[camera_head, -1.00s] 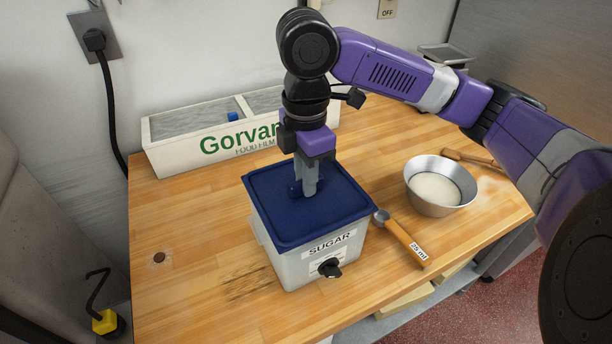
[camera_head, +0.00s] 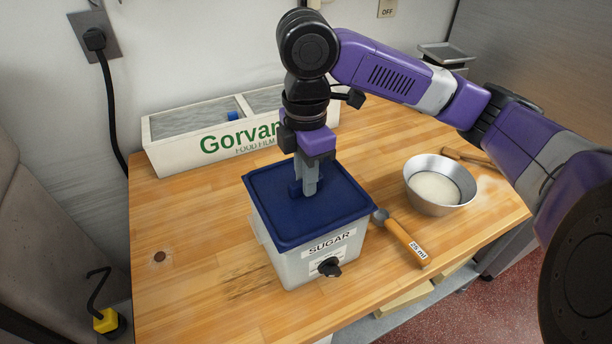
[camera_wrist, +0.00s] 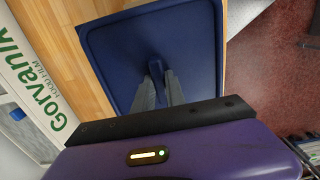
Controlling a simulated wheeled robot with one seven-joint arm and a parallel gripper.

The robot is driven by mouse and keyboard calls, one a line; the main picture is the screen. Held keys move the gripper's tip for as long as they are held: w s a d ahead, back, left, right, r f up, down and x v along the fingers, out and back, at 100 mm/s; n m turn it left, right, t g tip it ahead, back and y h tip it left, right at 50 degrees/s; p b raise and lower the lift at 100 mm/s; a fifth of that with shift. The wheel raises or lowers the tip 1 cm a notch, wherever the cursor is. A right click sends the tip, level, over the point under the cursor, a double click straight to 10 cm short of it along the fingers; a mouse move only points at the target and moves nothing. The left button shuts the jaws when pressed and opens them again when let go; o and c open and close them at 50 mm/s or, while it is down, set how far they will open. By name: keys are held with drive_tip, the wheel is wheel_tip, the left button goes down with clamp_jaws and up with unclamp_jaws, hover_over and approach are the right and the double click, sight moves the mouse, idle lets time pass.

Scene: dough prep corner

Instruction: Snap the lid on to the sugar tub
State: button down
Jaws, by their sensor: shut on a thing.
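The sugar tub (camera_head: 312,265) is a pale square bin with a SUGAR label and a black knob on its front; it stands on the wooden worktop. The dark blue lid (camera_head: 335,205) lies over the tub's top and covers its opening. Whether its rim is fully seated all round I cannot tell. My gripper (camera_head: 305,189) points down at the lid's middle and is shut on the lid's raised blue handle. In the wrist view the lid (camera_wrist: 190,45) fills the middle, with its handle (camera_wrist: 156,68) between my fingers.
A white film box (camera_head: 190,157) marked Gorvanik stands behind, against the wall. A metal bowl (camera_head: 440,205) of white contents is to the right. A wooden-handled scoop (camera_head: 405,243) lies close beside the tub's right side. The worktop's left part is clear.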

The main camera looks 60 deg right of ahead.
drive_tip(key=shift+f+b, duration=0.75)
drive_tip(key=shift+f, duration=0.4)
drive_tip(key=c, duration=1.3)
unclamp_jaws()
drive_tip(key=shift+r, duration=0.1)
wheel_tip(320, 180, up, 8)
drive_tip(key=shift+f, duration=0.1)
